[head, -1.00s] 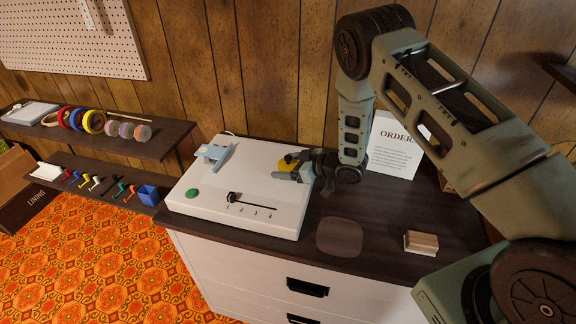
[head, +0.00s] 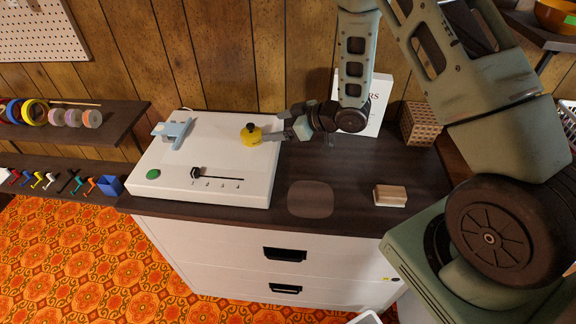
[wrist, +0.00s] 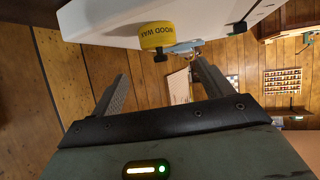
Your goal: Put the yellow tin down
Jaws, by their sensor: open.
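The yellow tin (head: 251,138) has a black knob on top and stands upright on the white panel (head: 225,165), near its back right part. In the wrist view the tin (wrist: 156,36), labelled "WOOD WAX", appears upside down against the white panel. My gripper (head: 280,137) is just right of the tin, with its fingers pointing left at it. In the wrist view my gripper (wrist: 160,70) has its two fingers spread with nothing between them. The tin is beyond the fingertips.
A blue bracket-like piece (head: 173,132), a green button (head: 153,174) and a slider (head: 197,173) are on the panel. A wood block (head: 390,196), a white sign (head: 378,100) and a woven box (head: 421,125) stand right. The dark top (head: 345,180) has free room.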

